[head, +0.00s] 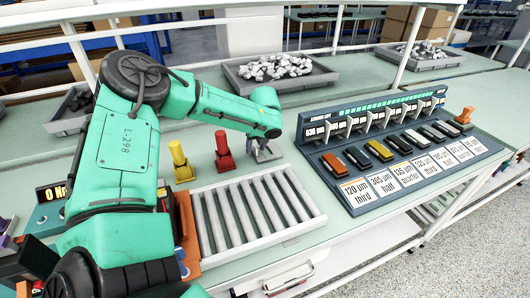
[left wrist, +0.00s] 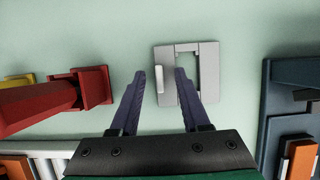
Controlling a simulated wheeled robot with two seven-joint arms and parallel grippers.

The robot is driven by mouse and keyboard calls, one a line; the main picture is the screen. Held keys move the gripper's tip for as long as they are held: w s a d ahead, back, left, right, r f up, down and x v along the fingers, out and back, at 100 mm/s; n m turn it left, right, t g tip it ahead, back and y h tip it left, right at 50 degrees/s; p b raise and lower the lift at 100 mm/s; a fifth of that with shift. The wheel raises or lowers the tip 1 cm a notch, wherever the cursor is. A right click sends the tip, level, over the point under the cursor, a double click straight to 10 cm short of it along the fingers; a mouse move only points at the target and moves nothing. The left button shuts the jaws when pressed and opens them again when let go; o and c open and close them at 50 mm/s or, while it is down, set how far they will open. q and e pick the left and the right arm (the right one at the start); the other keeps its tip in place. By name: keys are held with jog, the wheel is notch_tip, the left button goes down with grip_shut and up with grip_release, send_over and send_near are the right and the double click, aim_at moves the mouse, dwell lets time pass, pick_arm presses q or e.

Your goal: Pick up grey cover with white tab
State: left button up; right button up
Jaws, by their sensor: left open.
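The grey cover (left wrist: 209,80) lies flat on the pale green bench in the left wrist view. It is a square frame with a dark-edged opening, and its white tab (left wrist: 159,86) stands at its left side. My left gripper (left wrist: 160,73) is open over it, one finger left of the tab and the other right of it, overlapping the frame. Contact cannot be told. In the head view my left gripper (head: 264,151) reaches down to the bench right of the red post, and largely hides the cover. My right gripper is not in view.
A red post (head: 224,152) and a yellow post (head: 181,162) stand left of my gripper. A roller tray (head: 318,219) lies in front. A dark blue breaker panel (head: 357,207) with labels stands right. A tray of grey parts (head: 317,80) is behind.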

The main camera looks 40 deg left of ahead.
pick_arm(q)
jog(key=shift+r, duration=0.1)
grip_shut()
